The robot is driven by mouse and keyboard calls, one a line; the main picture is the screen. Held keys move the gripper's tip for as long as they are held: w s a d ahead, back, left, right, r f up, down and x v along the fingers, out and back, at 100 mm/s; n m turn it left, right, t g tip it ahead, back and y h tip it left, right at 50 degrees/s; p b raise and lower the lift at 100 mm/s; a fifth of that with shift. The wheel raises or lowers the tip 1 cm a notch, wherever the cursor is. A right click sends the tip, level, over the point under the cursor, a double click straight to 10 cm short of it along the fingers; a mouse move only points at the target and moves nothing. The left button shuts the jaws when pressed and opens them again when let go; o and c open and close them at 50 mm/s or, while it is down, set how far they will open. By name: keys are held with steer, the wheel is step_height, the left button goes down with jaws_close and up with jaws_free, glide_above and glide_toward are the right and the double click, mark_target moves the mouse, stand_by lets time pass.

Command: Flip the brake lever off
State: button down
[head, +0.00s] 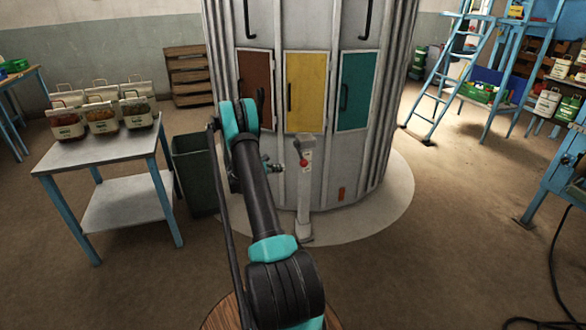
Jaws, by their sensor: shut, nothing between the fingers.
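A pale upright post (305,200) stands on the floor in front of the big grey cylinder. It carries a red knob (304,163) and a light grey piece at its top, which looks like the brake lever (305,142). I cannot tell the lever's exact position. My arm crosses the middle of the view, just left of the post. My gripper (274,167) shows only as a small dark end sticking out past the arm, left of the red knob. It looks shut and empty, with a small gap to the post. The arm hides much of it.
The cylinder (263,25) has brown, yellow and green panels behind the post. A table (115,150) with several sacks stands left, beside a dark bin (196,165). A blue ladder (445,75) and shelving are at right. The floor right of the post is clear.

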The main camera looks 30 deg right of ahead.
steer(key=s+d, duration=0.1)
steer(key=d, duration=0.8)
steer(key=shift+s+d+f, duration=0.15)
steer(key=shift+s+f, duration=0.15)
steer(key=shift+s, duration=0.1)
steer(key=shift+r, duration=0.1)
step_height(320, 180, up, 12)
steer(key=n+g+y, duration=0.1)
steer(key=n+g, duration=0.4)
steer(key=shift+s+n+y, duration=0.3)
steer(key=shift+s+y, duration=0.1)
steer(key=shift+s, duration=0.05)
stand_by(0.5)
steer(key=shift+w, duration=0.1)
stand_by(0.4)
